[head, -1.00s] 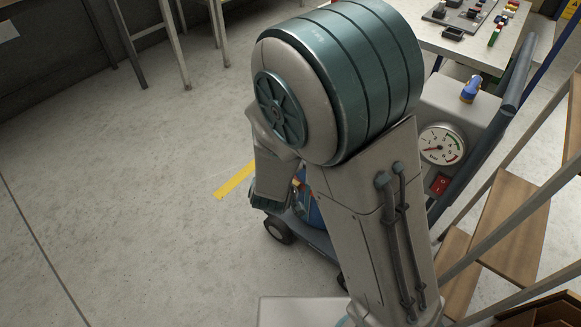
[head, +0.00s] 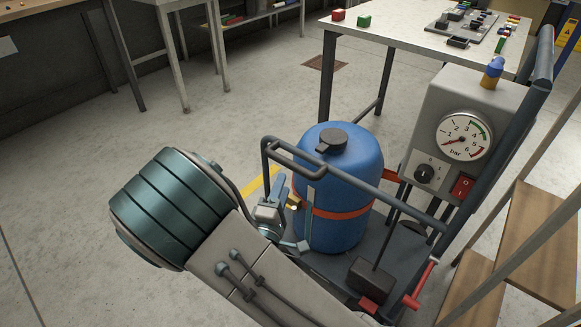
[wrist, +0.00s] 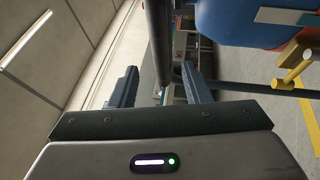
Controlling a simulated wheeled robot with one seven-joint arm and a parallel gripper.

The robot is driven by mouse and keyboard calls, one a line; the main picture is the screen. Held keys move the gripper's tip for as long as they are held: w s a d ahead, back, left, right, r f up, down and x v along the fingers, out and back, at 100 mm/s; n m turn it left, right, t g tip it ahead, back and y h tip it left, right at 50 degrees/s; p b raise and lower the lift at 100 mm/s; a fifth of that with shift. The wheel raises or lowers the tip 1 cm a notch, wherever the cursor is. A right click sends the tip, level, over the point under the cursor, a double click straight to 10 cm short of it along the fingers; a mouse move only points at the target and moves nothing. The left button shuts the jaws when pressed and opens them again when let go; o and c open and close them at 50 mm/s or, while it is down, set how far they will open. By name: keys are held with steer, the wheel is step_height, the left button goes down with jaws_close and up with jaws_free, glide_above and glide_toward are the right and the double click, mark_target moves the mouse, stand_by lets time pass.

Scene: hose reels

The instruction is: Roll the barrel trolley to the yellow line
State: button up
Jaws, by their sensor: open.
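The trolley is a low dark platform (head: 385,262) carrying a blue barrel (head: 340,215) with a black cap and an orange strap. A dark tubular handle (head: 350,180) loops around the barrel's near side. My gripper (head: 278,200) is at the handle's left end, partly hidden by my arm. In the wrist view my open gripper (wrist: 158,72) has its fingers on either side of a dark upright bar (wrist: 157,35); contact cannot be told. The barrel (wrist: 240,22) is at upper right there. The yellow line (head: 262,184) lies on the floor behind the gripper, and shows in the wrist view (wrist: 304,115).
A grey box with a pressure gauge (head: 463,136) and red switch stands right of the barrel. A white table (head: 400,32) with small blocks is behind. Wooden steps (head: 530,240) with a rail are close on the right. Floor (head: 80,190) at left is clear.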

mark_target(291, 164)
steer(key=b+x, duration=0.1)
steer(key=x, duration=0.7)
steer(key=shift+w+b, duration=0.15)
steer(key=shift+b, duration=0.15)
jaws_close()
